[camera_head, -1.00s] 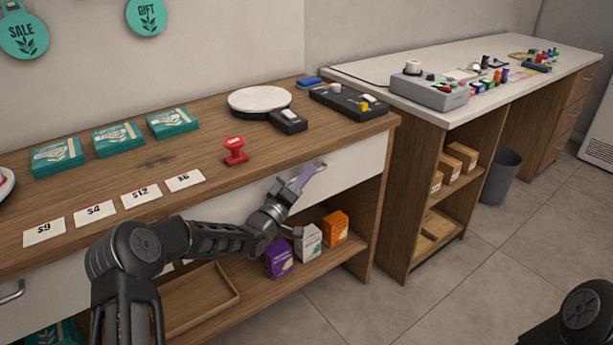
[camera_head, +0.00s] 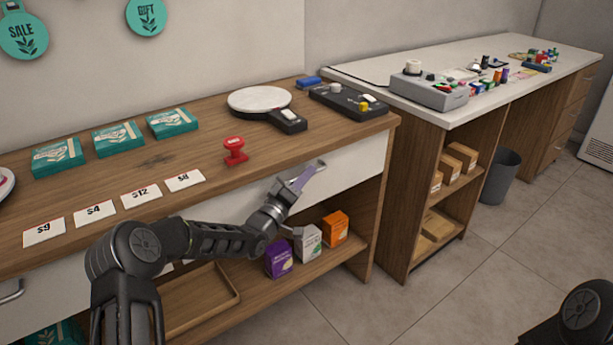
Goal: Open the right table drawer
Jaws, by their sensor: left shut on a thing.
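The right table drawer (camera_head: 355,162) has a plain white front under the wooden tabletop, right of the middle of the view. My left arm comes in from the lower left, and my left gripper (camera_head: 312,172) is at this drawer front, shut on its handle. The fingers mostly hide the handle. The drawer front looks about flush with the table; any small gap is too fine to tell. My right gripper is not in view.
On the wooden table (camera_head: 200,160) are a red stamp (camera_head: 235,151), price cards, teal boxes and a round white plate (camera_head: 259,101). Below the drawer, an open shelf holds a purple box (camera_head: 279,259), a white box (camera_head: 308,243) and an orange box (camera_head: 335,228). Floor (camera_head: 420,300) is clear at right.

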